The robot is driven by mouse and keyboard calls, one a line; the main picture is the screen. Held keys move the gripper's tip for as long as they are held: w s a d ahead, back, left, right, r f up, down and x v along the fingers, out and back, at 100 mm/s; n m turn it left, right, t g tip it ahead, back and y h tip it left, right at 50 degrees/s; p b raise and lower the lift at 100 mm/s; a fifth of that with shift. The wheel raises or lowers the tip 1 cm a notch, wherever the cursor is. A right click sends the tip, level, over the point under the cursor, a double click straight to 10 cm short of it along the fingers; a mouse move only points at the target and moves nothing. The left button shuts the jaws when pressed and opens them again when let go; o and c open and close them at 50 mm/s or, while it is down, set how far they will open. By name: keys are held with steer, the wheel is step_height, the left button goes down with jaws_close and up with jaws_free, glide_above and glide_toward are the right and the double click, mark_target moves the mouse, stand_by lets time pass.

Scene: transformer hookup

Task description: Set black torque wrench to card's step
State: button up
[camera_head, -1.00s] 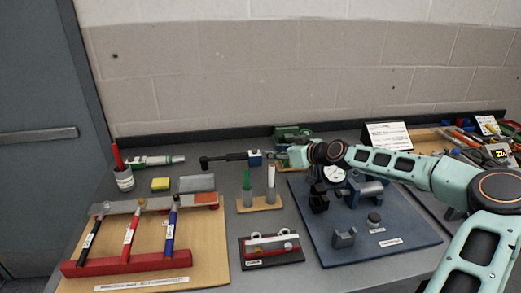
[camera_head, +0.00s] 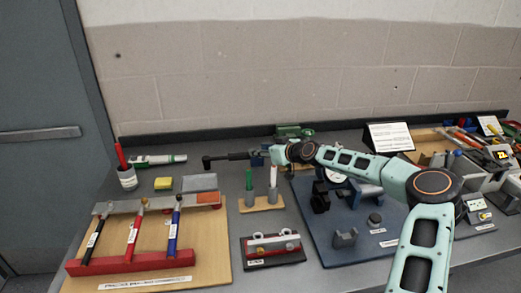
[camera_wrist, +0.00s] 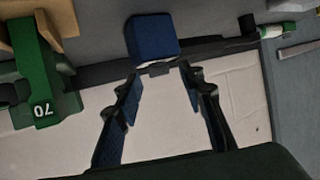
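The black torque wrench (camera_head: 232,157) lies along the back of the bench in the head view, its head at the left. A blue block (camera_head: 257,159) shows at its right end, partly behind my gripper. In the wrist view the blue block (camera_wrist: 152,37) is just beyond my fingertips. My gripper (camera_wrist: 160,72) is open there, with nothing between its fingers; contact with the block cannot be told. In the head view my gripper (camera_head: 274,154) is at the wrench's right end. A white card (camera_head: 389,136) stands at the back right; its print is unreadable.
A green-and-white tool (camera_head: 157,160) lies left of the wrench. In front are a grey box (camera_head: 199,182), a small stand (camera_head: 261,204) with upright pieces and a blue board (camera_head: 335,247) with fixtures.

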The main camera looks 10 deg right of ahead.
jaws_close()
stand_by(0.3)
steer(key=shift+a, duration=0.15)
steer(key=shift+a+f+m+h, duration=0.1)
steer(key=shift+a+m+h, duration=0.2)
steer(key=shift+h, duration=0.2)
steer(key=shift+m+b, duration=0.3)
steer(key=shift+b, duration=0.05)
steer(key=shift+d+t+h, duration=0.2)
steer(key=shift+t+h, duration=0.1)
steer(key=shift+h, duration=0.1)
jaws_free()
